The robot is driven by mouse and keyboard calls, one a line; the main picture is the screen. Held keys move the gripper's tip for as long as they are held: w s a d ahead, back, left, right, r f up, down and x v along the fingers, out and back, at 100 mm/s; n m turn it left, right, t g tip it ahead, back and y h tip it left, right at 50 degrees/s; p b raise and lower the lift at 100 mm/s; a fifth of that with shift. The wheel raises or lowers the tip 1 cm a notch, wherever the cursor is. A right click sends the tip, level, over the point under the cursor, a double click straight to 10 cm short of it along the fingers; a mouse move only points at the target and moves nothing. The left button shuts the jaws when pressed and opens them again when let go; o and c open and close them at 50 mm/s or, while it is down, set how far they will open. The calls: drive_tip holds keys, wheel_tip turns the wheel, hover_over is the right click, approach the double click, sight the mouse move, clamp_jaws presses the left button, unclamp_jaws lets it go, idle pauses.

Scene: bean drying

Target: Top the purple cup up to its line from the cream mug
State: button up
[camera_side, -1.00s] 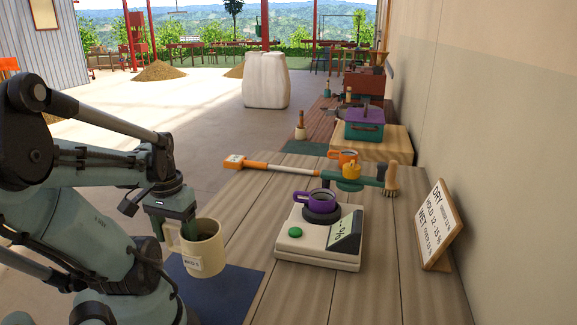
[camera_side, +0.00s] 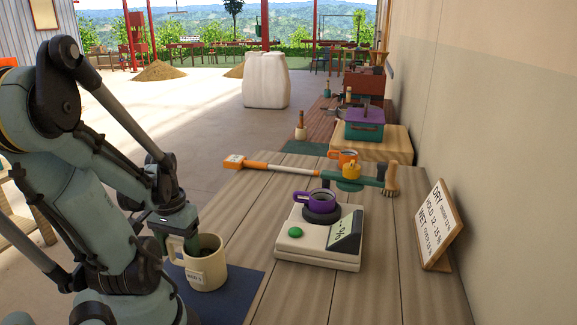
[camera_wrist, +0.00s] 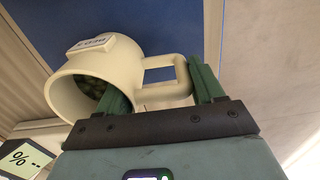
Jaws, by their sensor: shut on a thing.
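The cream mug (camera_side: 207,270) is upright with a label on its front, at or just above the blue mat; I cannot tell if it touches. My gripper (camera_side: 178,240) is shut on its handle. In the wrist view the cream mug (camera_wrist: 75,72) has greenish beans inside, and the green fingers of my gripper (camera_wrist: 158,82) are at its handle. The purple cup (camera_side: 322,197) stands on the dark round seat of the white meter (camera_side: 305,253), right of the mug and apart from it. The purple cup's contents and line are too small to make out.
The blue mat (camera_side: 245,285) lies under the mug. The meter has a green button (camera_side: 295,232) and a "%" display. Behind it lies an orange-handled tool (camera_side: 237,162) near an orange cup (camera_side: 345,156) and a brush (camera_side: 391,180). A sign (camera_side: 440,225) stands at right by the wall.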

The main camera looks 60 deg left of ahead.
drive_tip(key=o, duration=1.4)
drive_tip(key=shift+r, duration=5.9)
drive_tip(key=shift+w, duration=0.15)
drive_tip(key=w+d+f+m+t+y, duration=0.2)
drive_tip(key=w+d+m+t, duration=0.15)
drive_tip(key=w, duration=0.75)
drive_tip(key=w+d+m+t, duration=0.1)
drive_tip(key=w+d, duration=0.2)
drive_tip(key=d, duration=0.1)
drive_tip(key=w+d+m+t+h, duration=0.1)
drive_tip(key=w+d+m, duration=0.1)
drive_tip(key=d, duration=0.3)
drive_tip(key=w+d+m+t+h, duration=0.1)
drive_tip(key=w+d+m, duration=0.1)
drive_tip(key=w+d, duration=0.2)
drive_tip(key=shift+d+t, duration=0.35)
drive_tip(key=shift+d, duration=0.25)
